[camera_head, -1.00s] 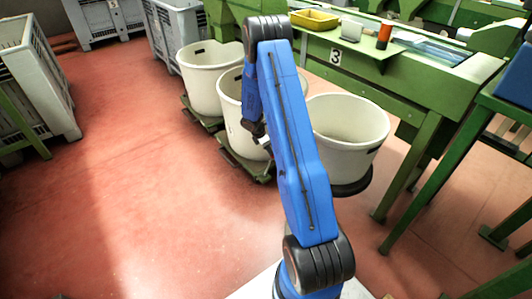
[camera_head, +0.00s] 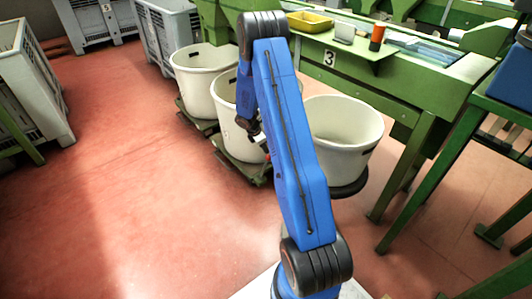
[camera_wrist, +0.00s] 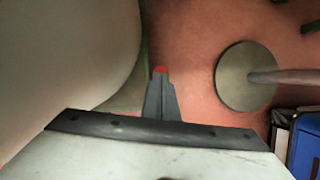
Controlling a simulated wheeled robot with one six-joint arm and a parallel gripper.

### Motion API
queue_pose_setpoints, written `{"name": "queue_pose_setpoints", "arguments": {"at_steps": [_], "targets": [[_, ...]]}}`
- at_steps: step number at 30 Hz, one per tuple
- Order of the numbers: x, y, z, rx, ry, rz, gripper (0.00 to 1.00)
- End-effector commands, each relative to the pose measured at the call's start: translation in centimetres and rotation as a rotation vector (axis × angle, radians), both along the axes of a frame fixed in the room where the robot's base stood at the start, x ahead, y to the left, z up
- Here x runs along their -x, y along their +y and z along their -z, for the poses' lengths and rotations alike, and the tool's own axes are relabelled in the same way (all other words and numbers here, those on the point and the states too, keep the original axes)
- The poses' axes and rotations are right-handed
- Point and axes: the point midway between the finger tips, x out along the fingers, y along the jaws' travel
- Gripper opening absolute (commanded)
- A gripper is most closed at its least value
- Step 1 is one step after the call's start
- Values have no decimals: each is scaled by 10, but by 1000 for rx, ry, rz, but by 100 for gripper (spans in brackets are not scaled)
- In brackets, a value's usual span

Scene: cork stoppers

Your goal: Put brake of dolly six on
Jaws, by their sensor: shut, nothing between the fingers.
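My gripper (camera_wrist: 160,82) is shut and empty in the wrist view, its narrow fingers pointing away from the camera. A small red piece (camera_wrist: 160,69) shows right at the fingertips; I cannot tell whether they touch it. In the head view a red spot (camera_head: 267,157) shows beside the middle dolly (camera_head: 245,170), close to my gripper, which is partly hidden by my arm. This green dolly carries a cream tub (camera_head: 228,125). The tub wall (camera_wrist: 60,50) fills the left of the wrist view, with a sliver of green dolly (camera_wrist: 127,98) below it. I can read no dolly number.
Another cream tub (camera_head: 200,85) stands on a dolly behind, and a third tub (camera_head: 345,130) stands at the right. A green bench (camera_head: 400,95) marked 3 is beyond. Grey crates (camera_head: 35,85) stand at the left. The red floor (camera_head: 130,200) is open at the left.

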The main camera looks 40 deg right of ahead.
Motion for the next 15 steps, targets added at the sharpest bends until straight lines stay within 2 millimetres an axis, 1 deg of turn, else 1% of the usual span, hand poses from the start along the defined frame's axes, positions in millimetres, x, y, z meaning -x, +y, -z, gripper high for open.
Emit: {"name": "queue_pose_setpoints", "arguments": {"at_steps": [1, 15], "targets": [[-2, 5, -11, 1, -4, -1, 0], [-7, 42, -98, 1, -12, -6, 0]]}}
